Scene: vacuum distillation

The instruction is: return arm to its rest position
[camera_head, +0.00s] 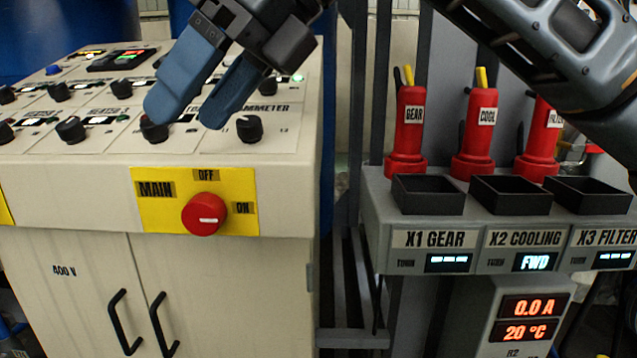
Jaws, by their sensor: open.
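My gripper (188,112) is at the upper left of the head camera view, with two blue fingers apart and nothing between them. It points down and left over the sloped top of the control cabinet (90,205). The left fingertip overlaps a black knob (154,131) in the picture; whether they touch I cannot tell. Another black knob (249,129), under the ammeter label, is just right of the fingers. My arm crosses the upper right corner. The link between arm and gripper is cut off by the top edge.
The red MAIN switch (204,214) sits on a yellow plate. At right, a grey shelf (375,230) bears red plugs labelled GEAR (408,130) and COOL (478,135), a third partly behind my arm, and black open boxes (428,194). The X2 display (536,262) reads FWD.

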